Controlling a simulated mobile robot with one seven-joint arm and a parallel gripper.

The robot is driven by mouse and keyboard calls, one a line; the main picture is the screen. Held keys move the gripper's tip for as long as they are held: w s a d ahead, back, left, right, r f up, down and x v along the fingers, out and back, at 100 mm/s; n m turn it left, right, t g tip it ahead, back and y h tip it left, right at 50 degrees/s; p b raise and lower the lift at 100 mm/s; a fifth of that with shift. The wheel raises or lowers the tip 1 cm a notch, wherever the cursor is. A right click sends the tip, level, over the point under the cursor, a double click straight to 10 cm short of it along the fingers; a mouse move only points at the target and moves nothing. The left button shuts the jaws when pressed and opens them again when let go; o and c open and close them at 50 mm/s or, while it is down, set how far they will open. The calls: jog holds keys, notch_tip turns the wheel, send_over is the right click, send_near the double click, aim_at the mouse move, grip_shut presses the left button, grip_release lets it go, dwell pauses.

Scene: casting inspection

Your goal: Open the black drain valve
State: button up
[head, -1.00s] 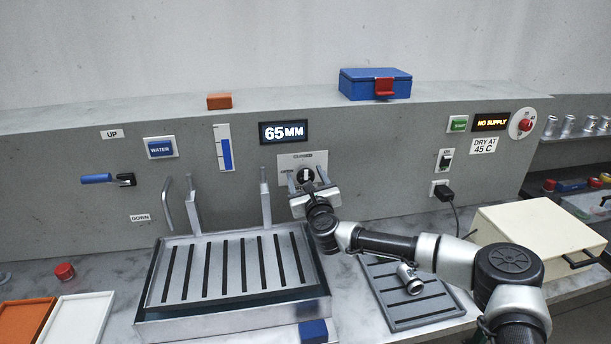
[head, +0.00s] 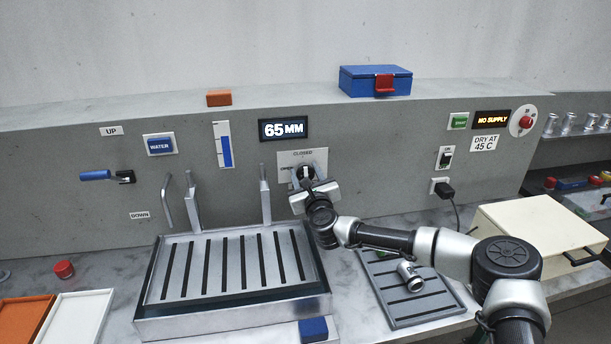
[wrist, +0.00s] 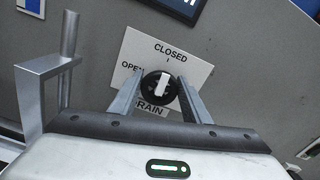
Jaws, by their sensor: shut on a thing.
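The black drain valve (wrist: 153,92) is a round knob with a white bar across it, on a white plate (wrist: 133,50) marked CLOSED, OPEN and DRAIN. In the wrist view the bar stands nearly upright in the picture, pointing towards the CLOSED mark. In the head view the valve (head: 305,173) is partly hidden by my gripper (head: 306,181), which reaches it from the front. In the wrist view the two fingers of my gripper (wrist: 160,91) lie on either side of the knob, shut on it.
A display above the valve reads 65 MM (head: 283,129). A slotted metal tank (head: 230,270) with upright metal posts stands to the left. A grey slotted rack (head: 400,318) with a metal casting (head: 410,278) lies below my arm. A blue-handled lever (head: 97,175) is on the wall at far left.

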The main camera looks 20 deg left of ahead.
jog(key=n+b, duration=0.4)
jog(key=n, duration=0.1)
jog(key=shift+a+f+b, duration=0.1)
jog(key=shift+f+b, duration=0.1)
jog(key=shift+b, duration=0.1)
jog(key=n+b, duration=0.3)
jog(key=n, duration=0.1)
jog(key=shift+s+a+b, duration=0.1)
jog(key=shift+b, duration=0.3)
jog(key=n+b, duration=0.3)
jog(key=n, duration=0.2)
jog(key=shift+f, duration=0.15)
jog(key=shift+n+b, duration=1.45)
jog(key=shift+n, duration=0.25)
jog(key=o, duration=1)
jog(key=shift+o, duration=0.2)
jog(key=shift+s, duration=0.1)
